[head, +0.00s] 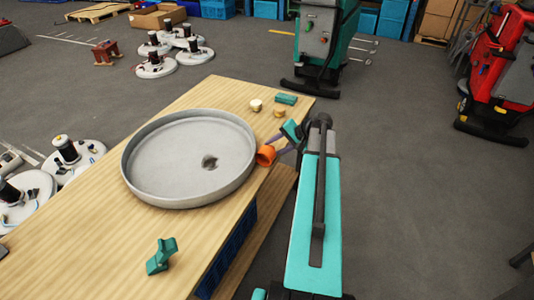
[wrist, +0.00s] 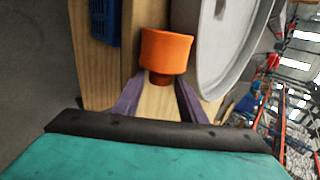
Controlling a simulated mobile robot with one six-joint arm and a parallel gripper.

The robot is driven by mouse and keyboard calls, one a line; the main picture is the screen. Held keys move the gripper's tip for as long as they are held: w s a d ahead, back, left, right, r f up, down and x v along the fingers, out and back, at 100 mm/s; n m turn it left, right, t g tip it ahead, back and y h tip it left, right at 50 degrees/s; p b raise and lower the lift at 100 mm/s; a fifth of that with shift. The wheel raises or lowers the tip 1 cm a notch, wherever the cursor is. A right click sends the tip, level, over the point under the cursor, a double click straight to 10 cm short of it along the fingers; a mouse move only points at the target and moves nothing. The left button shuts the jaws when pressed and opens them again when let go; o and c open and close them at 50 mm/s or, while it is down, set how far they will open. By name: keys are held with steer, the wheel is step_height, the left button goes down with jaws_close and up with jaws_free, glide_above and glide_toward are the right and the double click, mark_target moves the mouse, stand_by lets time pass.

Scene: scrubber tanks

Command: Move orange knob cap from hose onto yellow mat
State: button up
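The orange knob cap (head: 265,155) is at the right edge of the wooden table, close beside the grey round pan's rim. In the wrist view the cap (wrist: 166,50) has a wide body and a narrower end facing my gripper. My gripper (head: 279,147) comes in from the right. Its two purple fingers (wrist: 160,84) are apart, with bare wood showing between them, and their tips are near the cap's narrow end. I cannot tell whether they touch it. I make out no hose or yellow mat.
The grey round pan (head: 190,160) fills much of the wooden table (head: 95,240). Near the far corner are a cream knob (head: 256,105), a tan knob (head: 279,113) and a green block (head: 286,99). A green star knob (head: 161,256) lies in front. A blue crate (head: 237,245) is below.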

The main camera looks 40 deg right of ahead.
steer(key=shift+w+a+f, duration=0.1)
steer(key=shift+w+f, duration=0.1)
steer(key=shift+f, duration=0.05)
stand_by(0.4)
steer(key=c, duration=0.9)
steer(key=shift+r+p, duration=2.7)
steer(key=shift+r, duration=2.3)
